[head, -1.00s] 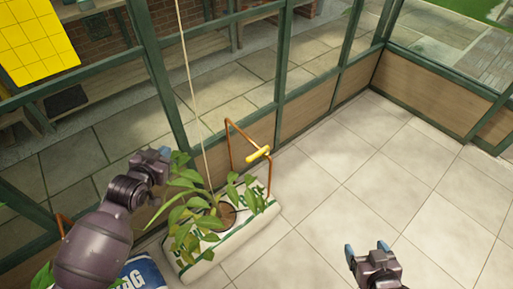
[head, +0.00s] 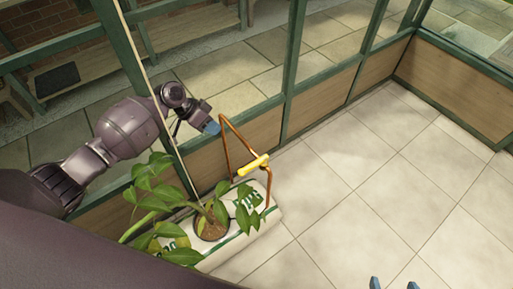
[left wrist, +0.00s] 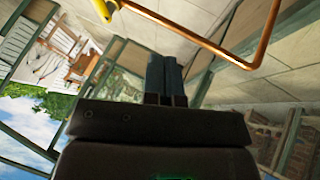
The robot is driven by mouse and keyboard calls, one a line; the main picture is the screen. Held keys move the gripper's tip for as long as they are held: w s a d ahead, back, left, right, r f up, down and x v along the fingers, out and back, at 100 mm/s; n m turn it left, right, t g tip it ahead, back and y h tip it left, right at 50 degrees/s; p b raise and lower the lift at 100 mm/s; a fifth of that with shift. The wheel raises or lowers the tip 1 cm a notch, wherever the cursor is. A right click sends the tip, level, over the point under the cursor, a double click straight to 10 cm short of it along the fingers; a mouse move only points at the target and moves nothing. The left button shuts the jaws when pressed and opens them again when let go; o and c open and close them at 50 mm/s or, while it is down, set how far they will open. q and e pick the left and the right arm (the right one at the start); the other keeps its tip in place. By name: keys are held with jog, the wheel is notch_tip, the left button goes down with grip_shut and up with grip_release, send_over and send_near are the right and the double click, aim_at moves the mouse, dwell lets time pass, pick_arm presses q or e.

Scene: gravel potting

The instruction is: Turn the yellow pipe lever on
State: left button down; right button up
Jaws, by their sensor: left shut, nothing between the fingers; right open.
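The yellow lever (head: 252,165) sits on a bent copper pipe (head: 226,150) that rises by the white planter bag. My left gripper (head: 212,128) is shut and empty, close to the upper left bend of the pipe and up and left of the lever. In the left wrist view the shut fingers (left wrist: 163,75) point toward the copper pipe (left wrist: 190,38), and part of the yellow lever (left wrist: 104,8) shows at the top edge. I cannot tell whether the fingers touch the pipe. My right gripper (head: 393,284) shows only its blue fingertips at the bottom edge, spread apart.
A thin cord hangs along a green window post (head: 170,110). Wood-panelled glass walls (head: 320,98) run behind. The tiled floor (head: 370,170) on the right is clear.

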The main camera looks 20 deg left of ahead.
aim_at(254, 165)
pick_arm(q)
jog(key=shift+s+d+r+m+g+h, duration=0.1)
jog(key=shift+s+d+m+g+h, duration=0.1)
jog(key=shift+s+m+g, duration=0.25)
jog(key=shift+s+d+m+g+h, duration=0.1)
jog(key=shift+s+d+m+g, duration=0.1)
jog(key=shift+s+m+g, duration=0.25)
pick_arm(e)
jog(key=shift+s+d+f, duration=0.1)
jog(key=shift+s+d, duration=0.05)
jog(key=shift+s, duration=0.25)
pick_arm(q)
jog(key=shift+s, duration=0.1)
jog(key=s+d+f, duration=0.2)
jog(key=d+f, duration=0.5)
jog(key=d, duration=0.2)
jog(key=shift+s+d+b, duration=0.15)
jog(key=shift+d+b, duration=0.15)
jog(key=shift+b, duration=0.15)
pick_arm(e)
jog(key=shift+f, duration=0.5)
jog(key=shift+w, duration=0.1)
